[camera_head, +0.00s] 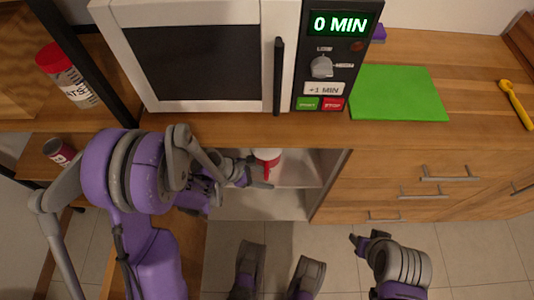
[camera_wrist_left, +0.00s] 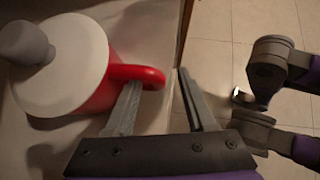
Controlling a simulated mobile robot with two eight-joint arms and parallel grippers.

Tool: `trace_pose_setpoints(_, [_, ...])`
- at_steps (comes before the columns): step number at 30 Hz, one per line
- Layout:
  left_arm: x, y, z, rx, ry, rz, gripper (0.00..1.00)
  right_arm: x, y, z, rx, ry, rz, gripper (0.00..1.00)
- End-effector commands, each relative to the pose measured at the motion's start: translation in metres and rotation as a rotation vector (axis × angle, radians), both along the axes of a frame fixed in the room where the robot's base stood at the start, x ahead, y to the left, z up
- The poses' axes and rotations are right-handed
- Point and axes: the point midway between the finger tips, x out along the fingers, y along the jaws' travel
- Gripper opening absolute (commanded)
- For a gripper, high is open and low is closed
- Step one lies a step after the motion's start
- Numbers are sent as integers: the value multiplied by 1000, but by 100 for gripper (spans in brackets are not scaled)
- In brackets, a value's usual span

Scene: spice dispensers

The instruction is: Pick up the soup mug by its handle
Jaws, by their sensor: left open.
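The soup mug is red with a white lid and a grey knob. In the left wrist view the mug (camera_wrist_left: 88,75) fills the upper left, and its red handle (camera_wrist_left: 150,74) points toward my left gripper (camera_wrist_left: 158,84). The gripper is open, with one finger at the handle's loop and the other just past its outer end. I cannot tell whether they touch. In the head view the mug (camera_head: 267,156) stands in the open cabinet under the counter, partly hidden, with my left gripper (camera_head: 262,178) beside its handle. My right gripper (camera_head: 364,242) is low at the right, away from the mug.
A microwave (camera_head: 200,60) showing 0 MIN stands on the counter above the cabinet (camera_head: 305,167). A green board (camera_head: 398,92) and a yellow spoon (camera_head: 515,104) lie to its right. A red-capped jar (camera_head: 68,75) and a small can (camera_head: 60,151) are at left. The floor is open.

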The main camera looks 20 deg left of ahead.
Motion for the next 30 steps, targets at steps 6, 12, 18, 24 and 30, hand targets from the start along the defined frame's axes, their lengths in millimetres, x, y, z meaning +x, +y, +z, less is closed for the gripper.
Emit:
trace_pose_setpoints(6, [2,-5,-5,1,0,-1,55,0,0,-2,0,0,0,50])
trace_pose_setpoints(12, [2,-5,-5,1,0,-1,30,0,0,-2,0,0,0,50])
trace_pose_setpoints(18, [2,-5,-5,1,0,-1,0,0,0,-2,0,0,0,50])
trace_pose_setpoints(24, [2,-5,-5,1,0,-1,0,0,0,-2,0,0,0,50])
trace_pose_setpoints(30, [2,-5,-5,1,0,-1,0,0,0,-2,0,0,0,50])
